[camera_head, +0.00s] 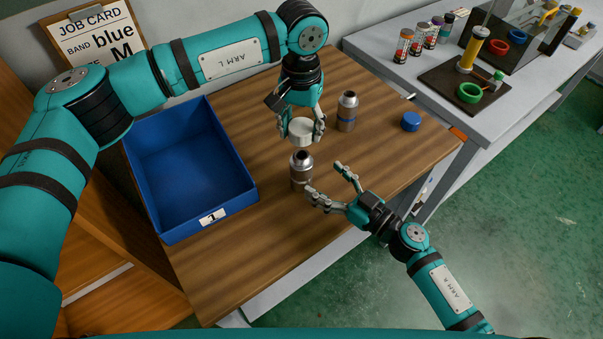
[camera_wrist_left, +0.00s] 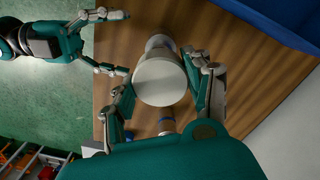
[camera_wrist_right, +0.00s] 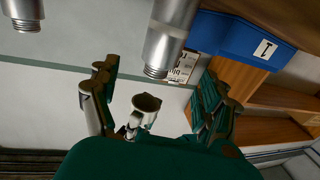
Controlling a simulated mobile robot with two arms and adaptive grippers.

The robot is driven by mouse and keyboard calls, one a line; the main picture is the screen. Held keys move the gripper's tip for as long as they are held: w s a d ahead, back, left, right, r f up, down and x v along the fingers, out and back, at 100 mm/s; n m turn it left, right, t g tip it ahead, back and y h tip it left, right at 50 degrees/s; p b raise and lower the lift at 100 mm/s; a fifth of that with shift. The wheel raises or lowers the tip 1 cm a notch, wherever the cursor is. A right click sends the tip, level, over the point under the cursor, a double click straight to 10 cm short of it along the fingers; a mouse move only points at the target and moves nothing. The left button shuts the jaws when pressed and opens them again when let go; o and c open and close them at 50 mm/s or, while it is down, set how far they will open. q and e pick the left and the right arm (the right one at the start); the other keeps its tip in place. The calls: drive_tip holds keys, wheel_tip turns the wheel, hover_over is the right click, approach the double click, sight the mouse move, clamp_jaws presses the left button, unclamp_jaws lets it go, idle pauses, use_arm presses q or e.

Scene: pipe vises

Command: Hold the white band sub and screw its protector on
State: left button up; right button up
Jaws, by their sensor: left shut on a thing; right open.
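The white protector (camera_head: 301,129) is held between the fingers of my left gripper (camera_head: 301,126), a little above a metal sub (camera_head: 301,168) that stands upright on the wooden table. The protector's flat top faces the left wrist view (camera_wrist_left: 160,82) and partly covers that sub (camera_wrist_left: 157,42). Its hollow underside shows in the right wrist view (camera_wrist_right: 147,103), apart from the sub's threaded end (camera_wrist_right: 168,42). I cannot make out the sub's band. My right gripper (camera_head: 330,180) is open, with its fingers just right of the sub's body, not visibly closed on it.
A second sub (camera_head: 347,112) with a blue band stands behind, near a blue protector (camera_head: 411,121). A blue bin (camera_head: 228,150) fills the table's left. The front table area is clear.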

sight(310, 170)
drive_tip(key=x, duration=0.8)
drive_tip(key=shift+w, duration=0.1)
clamp_jaws()
use_arm(q)
drive_tip(key=shift+f, duration=2.5)
